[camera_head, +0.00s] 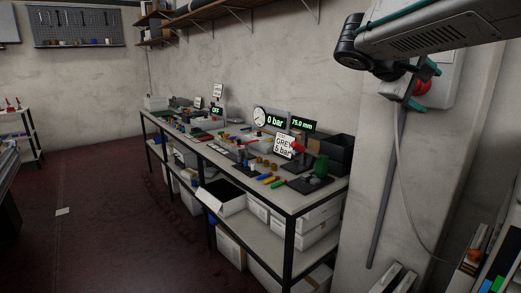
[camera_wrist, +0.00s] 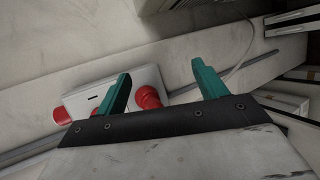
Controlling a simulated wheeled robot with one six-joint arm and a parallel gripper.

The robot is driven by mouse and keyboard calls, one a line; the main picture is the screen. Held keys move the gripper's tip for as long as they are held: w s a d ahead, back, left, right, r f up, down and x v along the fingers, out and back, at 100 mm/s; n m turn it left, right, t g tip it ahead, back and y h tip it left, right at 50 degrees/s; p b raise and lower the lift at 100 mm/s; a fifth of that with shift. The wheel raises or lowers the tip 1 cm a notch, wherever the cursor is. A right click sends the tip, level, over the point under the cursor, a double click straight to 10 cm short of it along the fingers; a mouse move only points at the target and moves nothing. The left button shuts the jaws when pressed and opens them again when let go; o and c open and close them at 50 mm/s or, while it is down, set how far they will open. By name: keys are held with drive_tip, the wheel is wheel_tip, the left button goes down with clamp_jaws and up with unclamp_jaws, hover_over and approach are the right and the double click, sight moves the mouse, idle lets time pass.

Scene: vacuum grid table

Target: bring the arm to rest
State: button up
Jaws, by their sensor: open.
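My arm reaches in from the upper right in the head view. My gripper (camera_head: 424,86) is raised in front of the pale wall pillar, well above and to the right of the workbench. A white wall box (camera_wrist: 98,98) with red parts (camera_wrist: 148,97) lies behind the fingers. I cannot tell how far it is from them.
The long workbench (camera_head: 318,190) carries tools, gauges, signs and small parts. A green display (camera_head: 275,121) reads 0 bar. A grey conduit (camera_head: 386,190) runs down the pillar. A shelf (camera_head: 215,12) hangs on the wall. The red floor (camera_head: 110,215) left of the bench is mostly clear.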

drive_tip(key=s+a+f+m+y, duration=0.1)
drive_tip(key=s+a+f+y, duration=0.2)
drive_tip(key=s+f, duration=0.5)
drive_tip(key=s+a+f+m+g+y, duration=0.1)
drive_tip(key=s+f+y, duration=0.4)
drive_tip(key=s, duration=0.8)
drive_tip(key=s+a+f+m+g+y, duration=0.1)
drive_tip(key=s+a+f+y, duration=0.3)
drive_tip(key=s+f, duration=0.6)
drive_tip(key=shift+s+a+f+m+y, duration=0.15)
drive_tip(key=shift+a+f+m+y, duration=0.15)
drive_tip(key=shift+a+f+m, duration=0.45)
